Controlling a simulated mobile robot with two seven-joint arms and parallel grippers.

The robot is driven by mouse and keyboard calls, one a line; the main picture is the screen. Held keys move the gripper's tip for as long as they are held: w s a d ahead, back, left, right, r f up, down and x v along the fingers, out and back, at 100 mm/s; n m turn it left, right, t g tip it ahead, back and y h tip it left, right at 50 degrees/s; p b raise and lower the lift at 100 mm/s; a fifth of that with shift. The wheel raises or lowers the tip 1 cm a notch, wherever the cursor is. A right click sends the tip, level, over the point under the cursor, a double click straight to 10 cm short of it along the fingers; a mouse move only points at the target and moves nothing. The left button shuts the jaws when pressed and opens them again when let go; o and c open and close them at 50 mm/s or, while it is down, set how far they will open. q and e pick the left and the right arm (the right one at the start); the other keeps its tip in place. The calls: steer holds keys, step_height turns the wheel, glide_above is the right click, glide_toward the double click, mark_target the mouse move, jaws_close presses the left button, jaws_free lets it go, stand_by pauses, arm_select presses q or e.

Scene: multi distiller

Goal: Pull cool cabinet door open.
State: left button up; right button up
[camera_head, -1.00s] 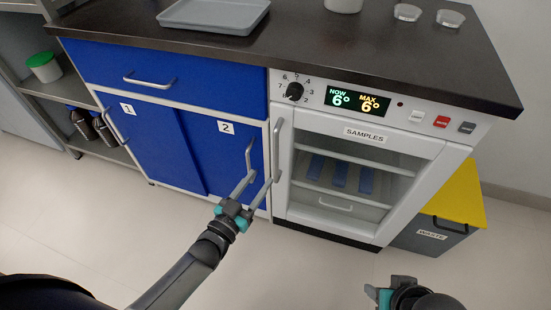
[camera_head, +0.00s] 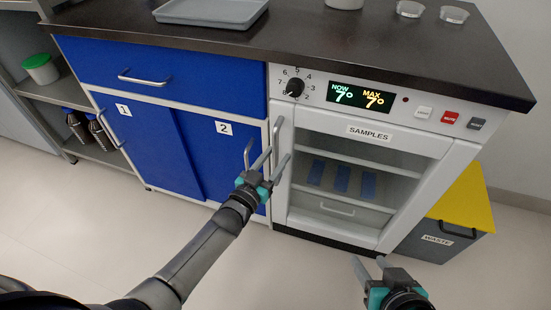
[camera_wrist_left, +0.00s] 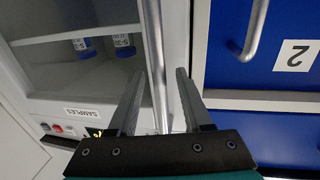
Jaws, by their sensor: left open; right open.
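The white cool cabinet (camera_head: 300,225) has a glass door (camera_head: 345,165) under a SAMPLES label. The door looks shut. Its long vertical grey handle (camera_head: 276,132) is on the left edge of the door. My left gripper (camera_head: 278,154) is open at this handle. In the left wrist view the handle (camera_wrist_left: 156,50) runs between the two spread fingers of my left gripper (camera_wrist_left: 160,75); I see no clamping contact. My right gripper (camera_head: 368,259) is open and empty, low in front of the cabinet.
Blue cabinet doors 1 and 2 and a drawer (camera_head: 190,85) adjoin on the left, with door 2's handle (camera_head: 247,155) close to my left gripper. A yellow-lidded waste bin (camera_head: 455,215) stands right. The floor in front is clear.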

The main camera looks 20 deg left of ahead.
arm_select(q)
steer(key=shift+w, duration=0.2)
jaws_close()
stand_by(0.4)
stand_by(1.1)
